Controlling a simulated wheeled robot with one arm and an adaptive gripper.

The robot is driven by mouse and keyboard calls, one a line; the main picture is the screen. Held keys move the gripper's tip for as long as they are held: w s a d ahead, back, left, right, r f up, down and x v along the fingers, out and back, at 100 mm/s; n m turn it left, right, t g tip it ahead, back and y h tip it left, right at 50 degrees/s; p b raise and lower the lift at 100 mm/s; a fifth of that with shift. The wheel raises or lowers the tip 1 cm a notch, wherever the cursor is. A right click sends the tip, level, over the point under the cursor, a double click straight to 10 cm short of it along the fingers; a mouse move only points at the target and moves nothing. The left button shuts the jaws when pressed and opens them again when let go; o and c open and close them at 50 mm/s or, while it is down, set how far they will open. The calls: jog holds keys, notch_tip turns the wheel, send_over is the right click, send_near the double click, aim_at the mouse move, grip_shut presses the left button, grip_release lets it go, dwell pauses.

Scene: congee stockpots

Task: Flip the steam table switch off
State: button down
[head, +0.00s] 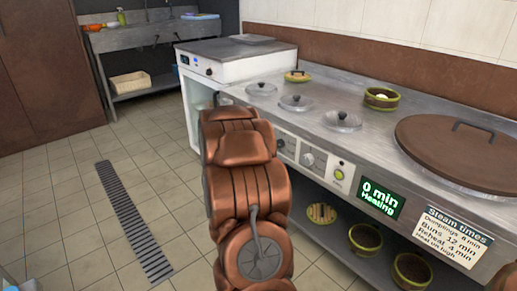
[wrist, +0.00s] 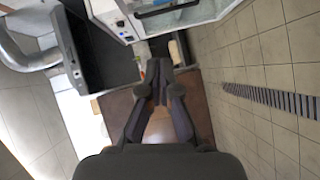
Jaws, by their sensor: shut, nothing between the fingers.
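The steam table (head: 270,105) runs along the right of the head view. Its front panel bears knob-like controls (head: 308,159) and a round control with a green centre (head: 339,175). I cannot tell for sure which is the switch, and my arm may cover part of the panel. A lit display (head: 379,199) on the front reads "0 min Heating". My gripper (wrist: 158,70) is shut and empty in the wrist view, its fingertips together. In the head view my arm hides most of it. No contact with the panel is visible.
Small lidded wells and a large brown lid (head: 455,150) sit on the steam table top. Bowls (head: 365,238) stand on the shelf below. A white appliance (head: 235,65) stands at the far end. The tiled floor (head: 60,210) at left is clear, with a drain grate (head: 135,220).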

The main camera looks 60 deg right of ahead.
jog(key=s+d+f+h+b, duration=0.3)
jog(key=s+d+f+h, duration=0.1)
jog(key=d, duration=0.4)
jog(key=shift+s+n+g, duration=0.4)
jog(key=shift+s, duration=0.5)
jog(key=s+d+b+x, duration=0.1)
jog(key=b+x, duration=0.3)
jog(key=x, duration=0.8)
jog(key=shift+s+d+b, duration=0.35)
jog(key=shift+s+d, duration=0.15)
jog(key=shift+s, duration=0.05)
jog(key=shift+r, duration=0.1)
